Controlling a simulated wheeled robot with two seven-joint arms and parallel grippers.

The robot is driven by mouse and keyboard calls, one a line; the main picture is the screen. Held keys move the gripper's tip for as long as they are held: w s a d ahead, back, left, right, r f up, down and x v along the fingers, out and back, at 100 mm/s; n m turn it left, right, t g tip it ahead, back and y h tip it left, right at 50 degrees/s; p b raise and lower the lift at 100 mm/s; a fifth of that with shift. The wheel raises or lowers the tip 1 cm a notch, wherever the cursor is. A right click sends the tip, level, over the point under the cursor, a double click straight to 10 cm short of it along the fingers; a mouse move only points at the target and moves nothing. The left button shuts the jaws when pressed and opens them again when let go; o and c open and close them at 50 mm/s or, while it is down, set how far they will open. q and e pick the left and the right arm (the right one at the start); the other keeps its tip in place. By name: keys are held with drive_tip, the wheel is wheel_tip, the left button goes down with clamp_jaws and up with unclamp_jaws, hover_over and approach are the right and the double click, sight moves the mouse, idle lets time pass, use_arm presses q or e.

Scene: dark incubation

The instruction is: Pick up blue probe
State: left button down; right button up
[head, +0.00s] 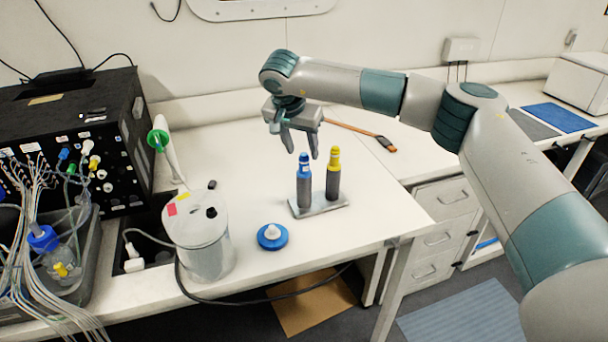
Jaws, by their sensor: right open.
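The blue probe (304,184) stands upright in a small grey metal stand (319,208) on the white bench. It has a dark grey lower body and a blue top. A yellow-topped probe (333,176) stands upright beside it, to the right in the same stand. My right gripper (301,153) hangs above and behind the probes with its fingers pointing down. It is open and empty, with the blue probe's top just below and between the fingertips in the picture. I cannot tell whether they touch. My left gripper is not in view.
A blue round cap (272,236) lies on the bench left of the stand. A silver canister (200,240) stands farther left. An orange-handled tool (362,132) lies behind my right gripper. A black instrument box (80,140) with cables fills the left. Bare bench lies right of the stand.

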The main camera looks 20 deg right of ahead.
sight(304, 155)
drive_tip(key=shift+w+d+f+p, duration=0.2)
drive_tip(key=shift+f+p, duration=0.4)
drive_tip(key=shift+p, duration=0.1)
drive_tip(key=shift+p+x, duration=0.5)
drive_tip(key=shift+x, duration=0.55)
drive_tip(key=shift+w+d+f, duration=0.1)
drive_tip(key=shift+w+f, duration=0.05)
drive_tip(key=shift+f, duration=0.35)
clamp_jaws()
